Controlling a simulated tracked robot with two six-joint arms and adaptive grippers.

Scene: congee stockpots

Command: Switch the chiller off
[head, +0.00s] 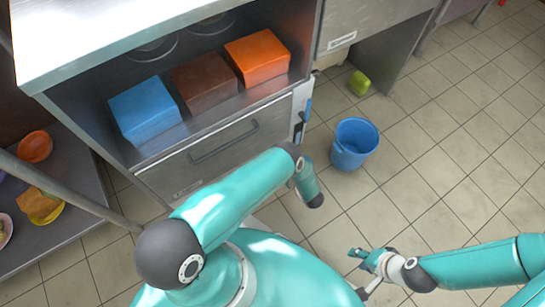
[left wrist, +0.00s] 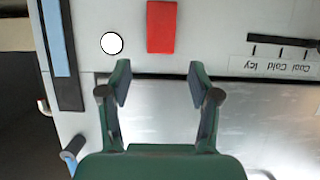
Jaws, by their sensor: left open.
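A light control panel fills the upper left wrist view. It carries a red switch (left wrist: 161,27), a round white lamp or button (left wrist: 112,43) and a dark slider (left wrist: 283,41) above upside-down labels that read Cool, Cold, Icy. I cannot tell from the red switch's look whether it is on or off. My left gripper (left wrist: 160,78) is open and empty, its fingertips just below the red switch in the picture, one to each side. In the head view the left gripper is not clearly seen. My right gripper (head: 361,272) is open and empty above the floor.
A steel cabinet (head: 225,145) has a drawer and an open shelf holding blue (head: 145,108), brown (head: 205,82) and orange (head: 258,57) blocks. A blue bucket (head: 354,143) and a green object (head: 360,83) are on the tiled floor, which is clear at right.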

